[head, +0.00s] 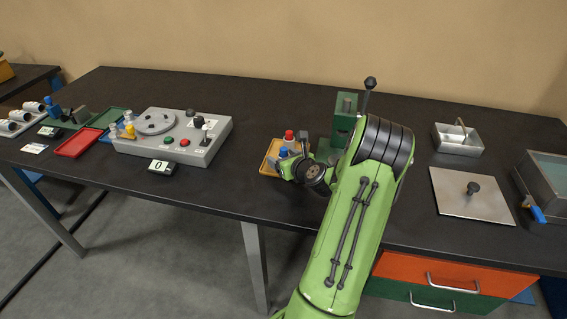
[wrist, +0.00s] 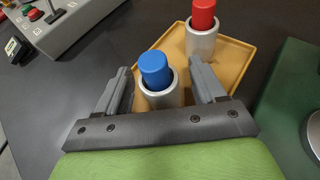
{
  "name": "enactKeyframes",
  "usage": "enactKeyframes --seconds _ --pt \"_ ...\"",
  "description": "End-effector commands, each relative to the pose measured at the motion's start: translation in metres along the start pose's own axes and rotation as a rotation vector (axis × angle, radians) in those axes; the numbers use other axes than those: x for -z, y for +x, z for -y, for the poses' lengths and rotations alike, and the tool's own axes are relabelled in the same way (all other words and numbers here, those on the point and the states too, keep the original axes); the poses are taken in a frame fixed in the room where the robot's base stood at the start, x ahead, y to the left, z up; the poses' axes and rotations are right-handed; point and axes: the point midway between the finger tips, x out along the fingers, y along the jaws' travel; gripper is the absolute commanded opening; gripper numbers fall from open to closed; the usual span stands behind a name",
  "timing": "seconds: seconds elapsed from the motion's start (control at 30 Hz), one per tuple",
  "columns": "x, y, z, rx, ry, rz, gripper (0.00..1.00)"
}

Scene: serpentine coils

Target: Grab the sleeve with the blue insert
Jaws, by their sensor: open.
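The sleeve with the blue insert (wrist: 157,84) is a pale grey cylinder with a blue plug standing out of its top. It stands upright at the near side of a yellow tray (wrist: 235,61). My gripper (wrist: 163,84) is open, with one finger on each side of this sleeve; I cannot tell whether they touch it. A second grey sleeve with a red insert (wrist: 201,32) stands farther back on the tray. In the head view the blue insert (head: 284,152) shows beside my gripper (head: 292,168), and the red insert (head: 289,135) is behind it. My gripper partly hides the tray.
A green press-like fixture (head: 343,118) with a lever stands close to the right of the tray. A grey control box (head: 172,137) with buttons lies to the left. Farther right are a metal lid (head: 460,200) and a small metal box (head: 455,145).

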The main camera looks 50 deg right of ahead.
Motion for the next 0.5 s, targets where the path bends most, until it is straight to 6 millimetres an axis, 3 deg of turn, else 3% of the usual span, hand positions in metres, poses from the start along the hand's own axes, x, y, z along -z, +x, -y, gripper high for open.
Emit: enactKeyframes --seconds 0.13,0.5 --pt "-0.0006 -0.0006 0.0001 0.0 0.0 0.0 0.69" --pt "-0.0004 -0.001 0.0 0.0 -0.001 -0.001 0.12"
